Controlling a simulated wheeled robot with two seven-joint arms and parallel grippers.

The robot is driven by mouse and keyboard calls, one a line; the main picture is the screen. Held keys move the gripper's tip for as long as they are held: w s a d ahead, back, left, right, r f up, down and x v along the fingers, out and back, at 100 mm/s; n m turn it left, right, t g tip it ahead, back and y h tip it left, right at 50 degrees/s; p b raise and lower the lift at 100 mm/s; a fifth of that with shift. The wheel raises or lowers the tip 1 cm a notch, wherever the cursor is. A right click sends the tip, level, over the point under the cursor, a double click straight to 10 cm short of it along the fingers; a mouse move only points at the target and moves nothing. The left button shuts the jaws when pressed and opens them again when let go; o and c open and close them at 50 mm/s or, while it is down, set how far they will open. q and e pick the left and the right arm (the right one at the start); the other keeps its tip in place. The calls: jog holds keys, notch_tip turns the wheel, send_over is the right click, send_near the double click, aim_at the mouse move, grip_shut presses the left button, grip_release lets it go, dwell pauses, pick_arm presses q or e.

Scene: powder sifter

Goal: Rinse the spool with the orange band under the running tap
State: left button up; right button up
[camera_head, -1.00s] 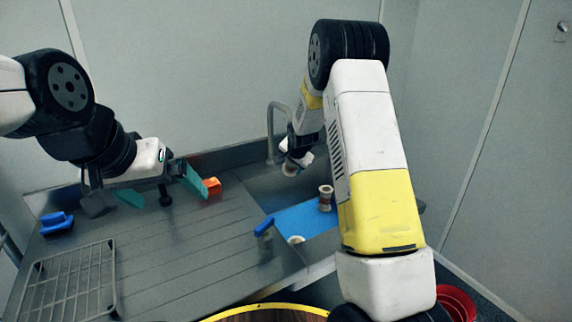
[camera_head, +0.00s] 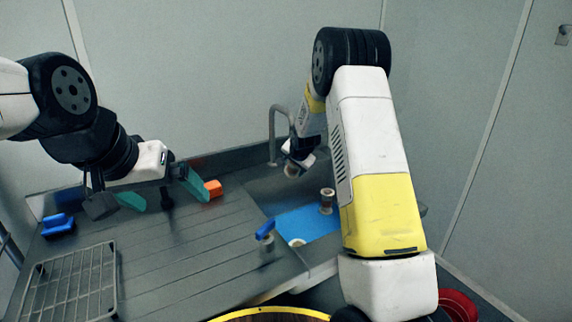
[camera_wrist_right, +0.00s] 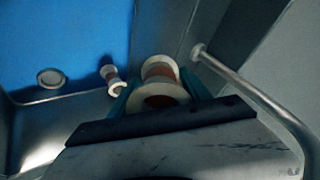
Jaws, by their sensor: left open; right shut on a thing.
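My right gripper (camera_wrist_right: 158,92) is shut on a spool (camera_wrist_right: 160,78) with pale flanges and an orange-brown middle. In the head view this held spool (camera_head: 291,170) is small and partly hidden by the gripper, beside the tap (camera_head: 272,125). In the wrist view the tap's pipe (camera_wrist_right: 250,92) ends just right of the spool; I cannot make out a water stream. A second spool (camera_head: 326,201) with a brownish middle stands on the blue sink floor (camera_head: 285,222). My left gripper (camera_head: 163,195) is open and empty above the drainboard.
A pale round end (camera_head: 297,242) shows at the sink's near edge. A blue lever (camera_head: 265,230) stands at the sink's left rim. An orange block (camera_head: 213,188), a blue object (camera_head: 58,225) and a wire rack (camera_head: 70,283) lie on the drainboard (camera_head: 180,250), whose middle is clear.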

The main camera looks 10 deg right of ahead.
aim_at(294, 166)
jog(key=shift+d, duration=0.2)
jog(key=s+r, duration=0.3)
jog(key=s, duration=0.4)
dwell(0.7)
jog(key=shift+d, duration=0.1)
dwell(0.5)
jog(key=shift+r, duration=0.1)
